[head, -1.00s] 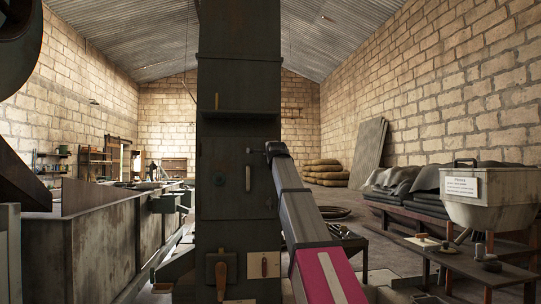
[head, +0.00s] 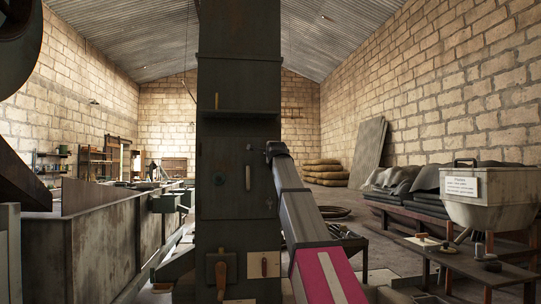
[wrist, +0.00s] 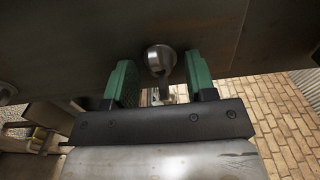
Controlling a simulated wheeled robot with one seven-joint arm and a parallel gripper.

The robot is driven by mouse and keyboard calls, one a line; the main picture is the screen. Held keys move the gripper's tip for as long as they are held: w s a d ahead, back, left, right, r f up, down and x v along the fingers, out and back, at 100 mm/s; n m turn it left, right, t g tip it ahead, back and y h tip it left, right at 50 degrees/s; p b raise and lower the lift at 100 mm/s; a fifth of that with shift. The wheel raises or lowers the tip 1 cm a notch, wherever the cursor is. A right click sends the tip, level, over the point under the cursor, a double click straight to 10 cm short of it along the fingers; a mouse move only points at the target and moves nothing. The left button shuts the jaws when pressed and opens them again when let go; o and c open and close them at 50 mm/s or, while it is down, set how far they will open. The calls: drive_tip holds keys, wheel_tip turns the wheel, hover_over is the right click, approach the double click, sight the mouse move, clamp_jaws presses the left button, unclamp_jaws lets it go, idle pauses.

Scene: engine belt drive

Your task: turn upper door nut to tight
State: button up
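A rounded metal nut (wrist: 160,60) stands out from a dark metal face in the wrist view. My gripper (wrist: 160,80) is open, with one green-padded finger on each side of the nut. Gaps show between the nut and both pads, so neither seems to touch it. In the head view the door (head: 232,190) is a dark panel on a tall dark column, and it looks closed. My arm reaches the column's right edge near the top of the door. There the nut and my fingers are hidden or too small to make out.
A grey hopper (head: 490,208) stands at right by a low bench (head: 455,262). A metal trough (head: 100,240) fills the left.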

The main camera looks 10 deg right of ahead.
drive_tip(key=shift+s, duration=0.1)
drive_tip(key=s, duration=1)
drive_tip(key=shift+s, duration=0.35)
idle(1.1)
